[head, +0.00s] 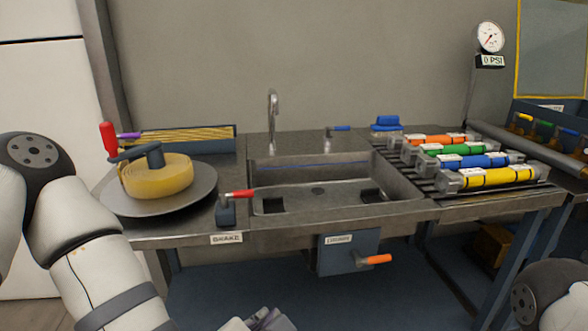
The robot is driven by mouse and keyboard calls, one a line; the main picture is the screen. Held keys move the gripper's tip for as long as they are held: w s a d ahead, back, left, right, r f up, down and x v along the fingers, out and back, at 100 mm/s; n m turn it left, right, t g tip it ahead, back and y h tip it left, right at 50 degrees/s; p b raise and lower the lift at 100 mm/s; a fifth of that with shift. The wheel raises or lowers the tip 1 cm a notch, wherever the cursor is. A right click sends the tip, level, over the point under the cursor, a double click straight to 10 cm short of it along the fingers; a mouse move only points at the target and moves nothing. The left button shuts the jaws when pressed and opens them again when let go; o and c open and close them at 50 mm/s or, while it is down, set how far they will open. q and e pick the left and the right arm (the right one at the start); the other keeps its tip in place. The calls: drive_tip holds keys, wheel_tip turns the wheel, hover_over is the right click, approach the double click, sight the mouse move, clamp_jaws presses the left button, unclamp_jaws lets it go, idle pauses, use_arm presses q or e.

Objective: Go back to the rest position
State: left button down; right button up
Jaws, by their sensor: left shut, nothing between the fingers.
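My left arm comes in from the left edge and bends down in front of the workbench (185,232). My left gripper (262,321) shows only in part at the bottom edge, low in front of the bench. It is shut with nothing in it and touches no object that I can see. Part of my right arm shows at the lower right corner. My right gripper is out of view.
The bench carries a yellow roll (157,177) on a round plate, a red-handled brake lever (237,194), a sink (330,195) and several coloured cylinders (485,161). An orange-handled box (347,252) juts from the front. A gauge (489,38) reads 0 PSI.

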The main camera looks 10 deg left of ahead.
use_arm(q)
drive_tip(key=s+a+f+m+g+h, duration=0.15)
drive_tip(key=s+f+m+g, duration=0.25)
drive_tip(key=s+f+m, duration=0.45)
drive_tip(key=s+a+f+m+g+y, duration=0.1)
drive_tip(key=s+a+f+m+g, duration=0.3)
drive_tip(key=s+f+m, duration=0.5)
drive_tip(key=s+a+f+m+g, duration=0.1)
drive_tip(key=s+a+m+g, duration=0.2)
drive_tip(key=s, duration=0.5)
drive_tip(key=s+a+f+m+g+y+p, duration=0.1)
drive_tip(key=s+a+m+g, duration=0.2)
drive_tip(key=s+a+m, duration=0.2)
drive_tip(key=s+m, duration=0.1)
drive_tip(key=s, duration=0.2)
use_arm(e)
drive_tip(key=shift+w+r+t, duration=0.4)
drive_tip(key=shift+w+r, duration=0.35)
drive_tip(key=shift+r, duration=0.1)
